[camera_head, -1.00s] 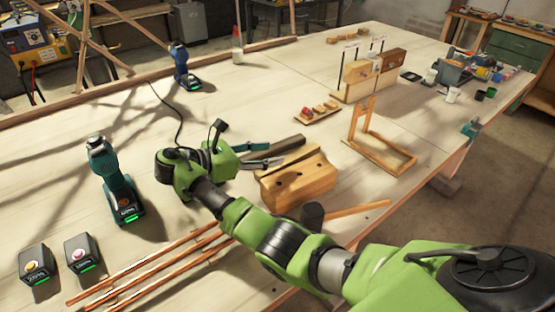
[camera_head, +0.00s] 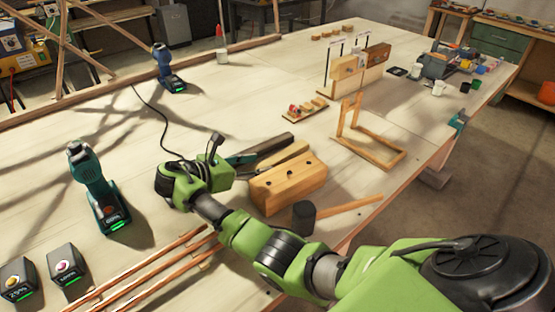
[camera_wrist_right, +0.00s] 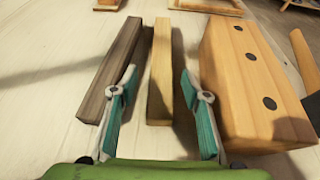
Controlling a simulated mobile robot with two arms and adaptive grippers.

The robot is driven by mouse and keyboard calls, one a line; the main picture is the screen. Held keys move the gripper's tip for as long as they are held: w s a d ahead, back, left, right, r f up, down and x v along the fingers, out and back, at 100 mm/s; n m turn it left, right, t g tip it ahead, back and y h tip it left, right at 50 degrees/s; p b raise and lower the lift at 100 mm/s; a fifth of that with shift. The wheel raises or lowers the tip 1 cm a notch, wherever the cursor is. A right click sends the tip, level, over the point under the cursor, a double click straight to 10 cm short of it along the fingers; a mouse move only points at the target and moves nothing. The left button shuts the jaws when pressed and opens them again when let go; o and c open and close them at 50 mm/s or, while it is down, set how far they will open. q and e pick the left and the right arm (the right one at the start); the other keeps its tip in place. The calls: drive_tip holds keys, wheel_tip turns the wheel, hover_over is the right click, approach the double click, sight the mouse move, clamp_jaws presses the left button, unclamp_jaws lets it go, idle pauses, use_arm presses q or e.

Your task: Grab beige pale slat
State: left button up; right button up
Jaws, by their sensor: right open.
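The pale beige slat (camera_wrist_right: 160,75) lies on the table in the right wrist view, between a dark grey-brown slat (camera_wrist_right: 118,65) and a wooden block with holes (camera_wrist_right: 245,85). My right gripper (camera_wrist_right: 158,80) is open, its teal-lined fingers apart on either side of the beige slat's near part. One finger is near the dark slat, the other near the block. I cannot tell whether the fingers touch anything. In the head view the beige slat (camera_head: 287,157) shows behind the block, and my right gripper (camera_head: 243,160) is at its near left end. My left gripper is not in view.
A mallet (camera_head: 304,217) lies in front of the block. A wooden frame (camera_head: 365,145) stands to the right. Long thin rods (camera_head: 150,275) lie at front left, near a teal drill (camera_head: 95,190) and two batteries (camera_head: 68,265). The table beyond the slats has free room.

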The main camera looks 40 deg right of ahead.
sight(265, 164)
drive_tip(key=x, duration=0.4)
drive_tip(key=shift+s+d+f, duration=0.1)
drive_tip(key=shift+d+f, duration=0.05)
drive_tip(key=shift+f, duration=0.05)
clamp_jaws()
drive_tip(key=shift+r, duration=0.15)
